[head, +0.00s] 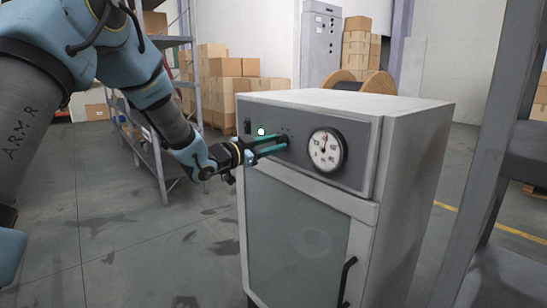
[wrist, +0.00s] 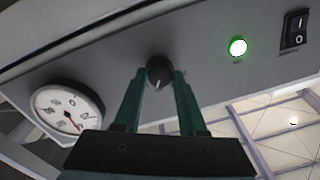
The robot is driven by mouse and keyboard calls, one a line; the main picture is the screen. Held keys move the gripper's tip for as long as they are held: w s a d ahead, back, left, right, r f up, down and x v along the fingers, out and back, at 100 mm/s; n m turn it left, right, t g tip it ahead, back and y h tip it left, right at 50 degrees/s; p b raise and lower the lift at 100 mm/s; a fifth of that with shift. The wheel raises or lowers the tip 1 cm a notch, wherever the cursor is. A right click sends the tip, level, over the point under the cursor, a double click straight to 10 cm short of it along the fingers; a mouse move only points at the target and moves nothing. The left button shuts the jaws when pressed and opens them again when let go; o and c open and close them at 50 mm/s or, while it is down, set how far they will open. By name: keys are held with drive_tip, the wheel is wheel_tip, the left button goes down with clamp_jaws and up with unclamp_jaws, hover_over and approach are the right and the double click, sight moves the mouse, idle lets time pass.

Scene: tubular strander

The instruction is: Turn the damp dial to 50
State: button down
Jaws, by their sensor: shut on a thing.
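The dial is a small black round knob (wrist: 160,70) on the dark control panel of a grey cabinet, with a pale pointer mark on its face. My gripper (wrist: 160,78) is shut on it, one green finger on each side. In the head view my gripper (head: 284,141) reaches the panel from the left, and its fingertips mostly hide the knob. A round white gauge (head: 326,150) with a red needle sits right of the knob; it also shows in the wrist view (wrist: 69,112). Its numbers are too small to read surely. No scale around the knob is readable.
A lit green lamp (wrist: 237,47) and a black rocker switch (wrist: 296,29) share the panel. The cabinet (head: 405,180) has a glazed door with a black handle (head: 346,282) below. A grey metal frame (head: 490,170) stands close at right. Open floor lies at left.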

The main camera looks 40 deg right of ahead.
drive_tip(key=m+b, duration=0.2)
drive_tip(key=b, duration=0.1)
drive_tip(key=m+b, duration=0.2)
drive_tip(key=b, duration=0.2)
drive_tip(key=shift+f+m+b, duration=0.2)
drive_tip(key=shift+m+b, duration=0.1)
drive_tip(key=shift+m, duration=0.1)
drive_tip(key=shift+r, duration=0.1)
drive_tip(key=shift+c, duration=2.4)
unclamp_jaws()
drive_tip(key=a+b, duration=0.1)
drive_tip(key=a, duration=0.9)
drive_tip(key=shift+w+a+b, duration=0.15)
drive_tip(key=shift+a+b, duration=0.15)
drive_tip(key=shift+a, duration=0.1)
